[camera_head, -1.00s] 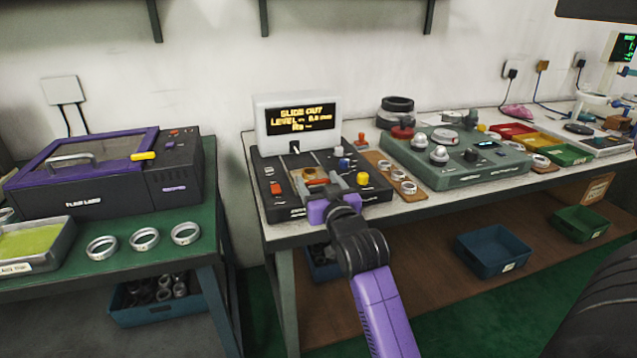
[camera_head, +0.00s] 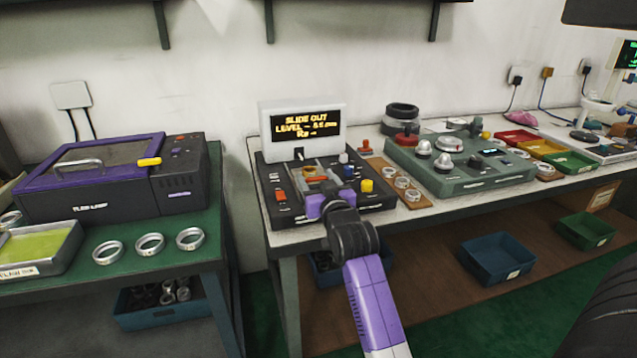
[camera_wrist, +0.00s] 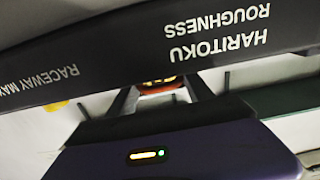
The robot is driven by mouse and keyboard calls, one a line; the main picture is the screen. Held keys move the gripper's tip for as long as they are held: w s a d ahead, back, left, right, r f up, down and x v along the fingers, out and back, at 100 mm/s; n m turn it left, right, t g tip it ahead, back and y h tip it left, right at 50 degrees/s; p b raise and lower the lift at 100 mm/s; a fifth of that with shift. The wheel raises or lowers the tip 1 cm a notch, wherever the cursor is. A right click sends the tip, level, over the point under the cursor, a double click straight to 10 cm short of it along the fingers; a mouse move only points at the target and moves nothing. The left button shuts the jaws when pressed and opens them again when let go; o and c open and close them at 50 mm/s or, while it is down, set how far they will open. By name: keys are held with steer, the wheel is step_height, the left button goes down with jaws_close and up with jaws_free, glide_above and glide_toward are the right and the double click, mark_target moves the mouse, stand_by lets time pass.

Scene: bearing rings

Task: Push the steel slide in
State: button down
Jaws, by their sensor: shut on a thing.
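The black roughness tester (camera_head: 381,188) stands on the near end of the right bench. Its display (camera_head: 306,124) reads "SLIDE OUT". The steel slide (camera_head: 320,176) lies on top of the tester, below the display, with an orange-red part on it. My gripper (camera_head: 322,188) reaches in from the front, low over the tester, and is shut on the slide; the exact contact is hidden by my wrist. In the wrist view my two dark fingers stand apart, with the orange-red part (camera_wrist: 158,86) showing between their far ends.
Close around my gripper are an orange switch (camera_head: 281,195), a yellow knob (camera_head: 366,185) and small blue knobs. A wooden strip with several rings (camera_head: 408,188) lies to the right, then a green machine (camera_head: 470,178). The purple-lidded machine stands on the left bench.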

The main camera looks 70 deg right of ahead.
steer(key=shift+s, duration=0.15)
steer(key=c, duration=0.7)
jaws_free()
steer(key=shift+v, duration=3.85)
